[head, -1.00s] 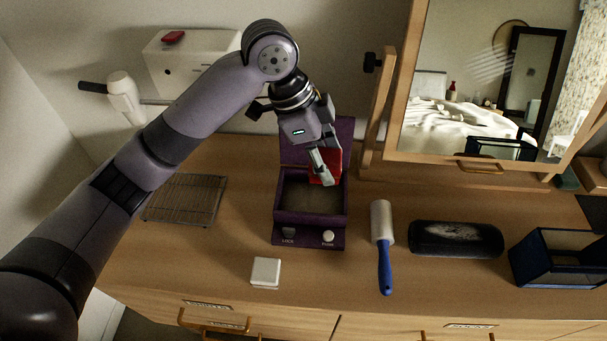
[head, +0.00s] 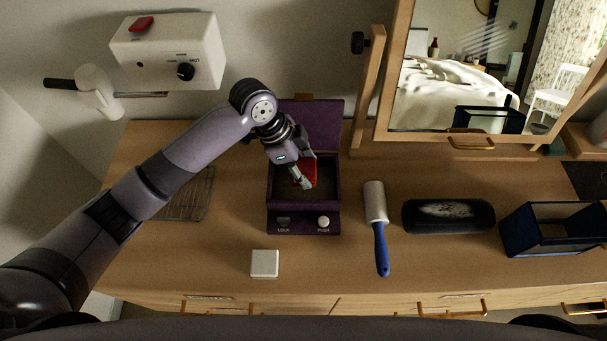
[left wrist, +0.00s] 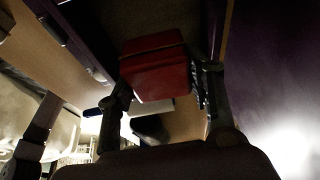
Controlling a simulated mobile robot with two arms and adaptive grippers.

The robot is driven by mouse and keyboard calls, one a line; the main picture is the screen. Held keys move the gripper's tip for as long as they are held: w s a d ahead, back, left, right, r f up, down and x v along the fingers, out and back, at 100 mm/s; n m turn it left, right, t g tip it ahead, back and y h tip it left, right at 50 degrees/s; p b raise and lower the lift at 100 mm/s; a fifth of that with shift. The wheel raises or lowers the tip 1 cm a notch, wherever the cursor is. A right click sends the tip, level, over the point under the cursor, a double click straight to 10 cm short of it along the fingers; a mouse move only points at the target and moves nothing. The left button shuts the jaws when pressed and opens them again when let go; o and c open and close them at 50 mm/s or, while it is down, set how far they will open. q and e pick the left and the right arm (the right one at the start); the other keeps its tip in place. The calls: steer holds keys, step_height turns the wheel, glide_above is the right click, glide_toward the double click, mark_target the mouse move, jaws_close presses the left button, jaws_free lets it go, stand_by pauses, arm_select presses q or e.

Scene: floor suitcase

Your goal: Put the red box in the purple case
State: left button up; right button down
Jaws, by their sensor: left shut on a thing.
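The purple case (head: 272,208) stands open on the wooden dresser, its lid raised at the back. My left gripper (head: 304,182) is over the case opening, shut on the red box (head: 311,174). The red box is at the right rear part of the opening; I cannot tell whether it touches the floor of the case. In the left wrist view the red box (left wrist: 155,72) sits between the fingers, with the purple case wall (left wrist: 75,35) beside it. My right gripper is not in view.
A white block (head: 265,264) lies in front of the case. A lint roller (head: 377,225), a dark oblong case (head: 449,216) and a blue-framed box (head: 550,229) lie to the right. A wire rack (head: 187,197) is at left under my arm. A mirror (head: 455,80) stands behind.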

arm_select(q)
steer(key=shift+f, duration=0.3)
step_height(320, 180, down, 4)
steer(key=shift+r+p, duration=0.25)
steer(key=shift+p, duration=0.1)
steer(key=shift+f, duration=0.4)
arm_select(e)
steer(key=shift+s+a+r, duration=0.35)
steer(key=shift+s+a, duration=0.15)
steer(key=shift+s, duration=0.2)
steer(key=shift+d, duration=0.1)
arm_select(q)
steer(key=o, duration=0.7)
steer(key=shift+f, duration=0.1)
steer(key=o, duration=0.5)
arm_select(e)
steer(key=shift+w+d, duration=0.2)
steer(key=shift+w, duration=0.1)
